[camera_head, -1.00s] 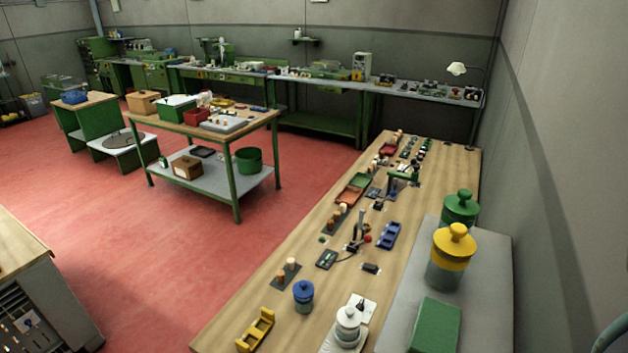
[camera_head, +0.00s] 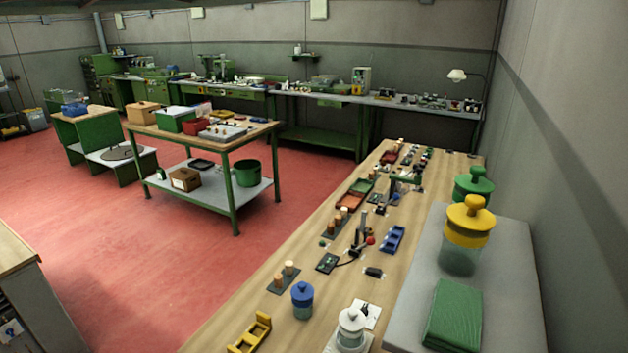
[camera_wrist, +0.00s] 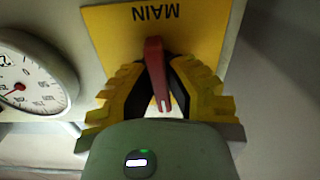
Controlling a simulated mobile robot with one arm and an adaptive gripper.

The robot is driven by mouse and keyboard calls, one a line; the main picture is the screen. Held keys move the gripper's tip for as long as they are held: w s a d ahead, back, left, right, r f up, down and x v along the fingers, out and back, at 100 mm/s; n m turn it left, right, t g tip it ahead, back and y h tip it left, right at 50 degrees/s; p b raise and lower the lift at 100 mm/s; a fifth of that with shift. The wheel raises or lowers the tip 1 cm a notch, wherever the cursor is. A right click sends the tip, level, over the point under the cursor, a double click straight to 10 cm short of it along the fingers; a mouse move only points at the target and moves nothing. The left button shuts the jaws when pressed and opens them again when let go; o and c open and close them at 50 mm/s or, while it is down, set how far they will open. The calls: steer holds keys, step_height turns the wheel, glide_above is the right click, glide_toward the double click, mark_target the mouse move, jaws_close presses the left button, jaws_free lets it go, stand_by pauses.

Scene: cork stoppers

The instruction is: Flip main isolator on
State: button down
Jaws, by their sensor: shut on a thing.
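In the wrist view, a yellow plate (camera_wrist: 205,32) carries the word MAIN, which reads upside down. The red isolator handle (camera_wrist: 154,68) stands in front of the plate and points down in the picture, with a pale mark near its lower end. My gripper (camera_wrist: 160,97) has its yellow ribbed fingers on both sides of the handle and is shut on it. The handle's lower part lies between the dark inner pads. The head view shows neither the isolator nor my gripper.
A round dial gauge (camera_wrist: 28,75) with a red needle sits left of the plate, close to my left finger. In the head view, a long wooden bench (camera_head: 225,318) holds corks, jars and trays. Red floor (camera_head: 150,255) is clear left of it.

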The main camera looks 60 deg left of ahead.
steer(key=shift+m+b, duration=0.5)
steer(key=shift+b, duration=0.15)
steer(key=c, duration=1)
jaws_free()
step_height(320, 180, up, 10)
stand_by(0.3)
